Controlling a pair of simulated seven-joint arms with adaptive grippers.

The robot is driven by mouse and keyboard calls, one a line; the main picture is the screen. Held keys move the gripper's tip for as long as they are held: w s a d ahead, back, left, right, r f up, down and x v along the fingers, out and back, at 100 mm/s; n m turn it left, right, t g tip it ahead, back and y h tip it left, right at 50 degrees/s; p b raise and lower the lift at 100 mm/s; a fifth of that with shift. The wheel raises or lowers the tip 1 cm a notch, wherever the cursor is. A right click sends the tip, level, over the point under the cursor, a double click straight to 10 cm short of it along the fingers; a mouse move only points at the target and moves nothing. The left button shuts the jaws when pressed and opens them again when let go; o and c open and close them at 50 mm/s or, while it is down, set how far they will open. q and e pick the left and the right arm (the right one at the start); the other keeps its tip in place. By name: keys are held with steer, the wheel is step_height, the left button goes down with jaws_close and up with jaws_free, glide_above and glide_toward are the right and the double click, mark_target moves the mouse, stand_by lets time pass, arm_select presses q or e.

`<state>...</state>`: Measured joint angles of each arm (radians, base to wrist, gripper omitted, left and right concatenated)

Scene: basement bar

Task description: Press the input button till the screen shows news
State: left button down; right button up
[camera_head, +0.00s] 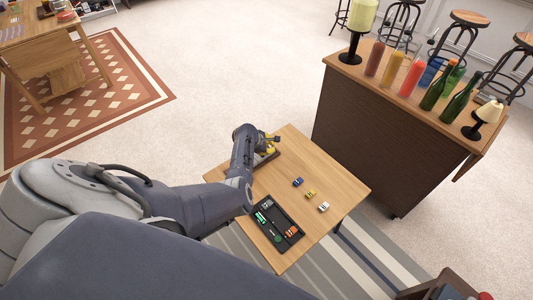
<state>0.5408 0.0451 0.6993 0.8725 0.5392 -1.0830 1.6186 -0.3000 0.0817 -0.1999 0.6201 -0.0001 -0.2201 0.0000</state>
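No screen showing news and no input button can be made out in the head view. My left arm reaches in from the left over the small wooden table (335,180). My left gripper (273,141) is at the table's far left edge, close to a brown tray (268,158) with yellow things in it. The arm hides part of this tray, and the fingers are too small to tell whether they are open or shut. My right gripper is not in view.
A black tray (292,239) with small green, orange and grey things lies near the table's front. A blue car (298,181), a yellow car (310,194) and a white car (323,207) stand beside it. A bar counter (385,135) with bottles stands behind right.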

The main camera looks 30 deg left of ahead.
arm_select(q)
steer(key=shift+f, duration=0.35)
stand_by(0.4)
steer(key=shift+r, duration=0.1)
stand_by(0.3)
steer(key=shift+r, duration=0.65)
steer(key=shift+r, duration=0.15)
steer(key=shift+r, duration=2.35)
